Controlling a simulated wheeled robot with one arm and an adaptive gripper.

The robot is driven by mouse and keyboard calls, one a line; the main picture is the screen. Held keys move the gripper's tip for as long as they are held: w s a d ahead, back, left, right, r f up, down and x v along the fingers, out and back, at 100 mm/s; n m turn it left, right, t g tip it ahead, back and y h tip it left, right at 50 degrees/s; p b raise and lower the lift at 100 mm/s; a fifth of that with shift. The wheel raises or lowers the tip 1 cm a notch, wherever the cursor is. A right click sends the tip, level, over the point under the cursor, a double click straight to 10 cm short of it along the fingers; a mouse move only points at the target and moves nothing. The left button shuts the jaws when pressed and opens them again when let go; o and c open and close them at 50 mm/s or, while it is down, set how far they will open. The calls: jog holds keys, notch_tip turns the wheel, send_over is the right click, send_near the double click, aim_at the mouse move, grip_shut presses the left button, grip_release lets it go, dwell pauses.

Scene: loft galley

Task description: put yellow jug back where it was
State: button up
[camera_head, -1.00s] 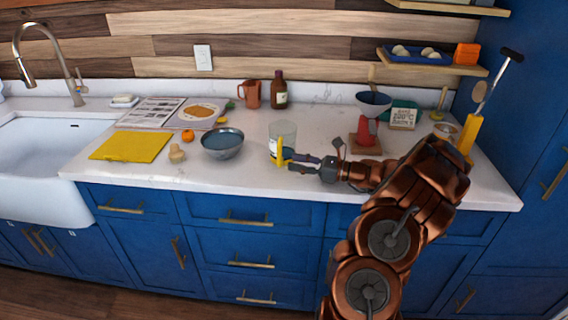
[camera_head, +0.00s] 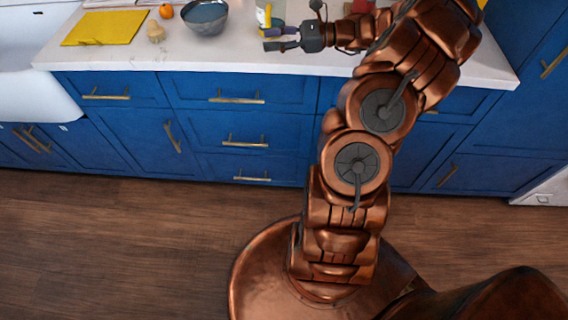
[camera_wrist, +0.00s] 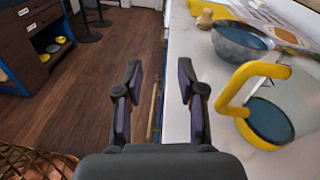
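The yellow jug (camera_head: 265,14) is clear-sided with a yellow handle and base, cut off by the top edge of the head view. In the wrist view the jug (camera_wrist: 247,83) stands upright on the counter at the right, its handle turned toward my gripper. My gripper (camera_head: 266,40) is at the counter's front side, just in front of the jug. In the wrist view my gripper (camera_wrist: 159,82) is open, with nothing between its fingers. The jug is outside the right finger, with a visible gap to the handle.
A grey-blue bowl (camera_head: 206,17) stands left of the jug, with a pale squash-like item (camera_head: 155,31), an orange fruit (camera_head: 166,11) and a yellow board (camera_head: 104,27) farther left. The counter's front edge (camera_head: 200,66) is close. The wooden floor (camera_head: 130,225) is clear.

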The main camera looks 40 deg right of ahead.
jog(key=s+a+r+n+g+h, duration=0.1)
jog(key=s+a+n+g, duration=0.55)
jog(key=a, duration=0.65)
jog(key=s+a+r+n+g+h, duration=0.15)
jog(key=s+a+n+g, duration=0.45)
jog(key=a, duration=0.7)
jog(key=s+a+f+n+h, duration=0.2)
jog(key=s+n+h, duration=0.4)
jog(key=s, duration=0.6)
jog(key=s+d+f+n+h, duration=0.1)
jog(key=s+d+n+h, duration=0.4)
jog(key=s, duration=0.3)
jog(key=shift+s+d+f, duration=0.3)
jog(key=shift+d+f, duration=0.1)
jog(key=shift+d, duration=0.1)
jog(key=shift+t, duration=0.25)
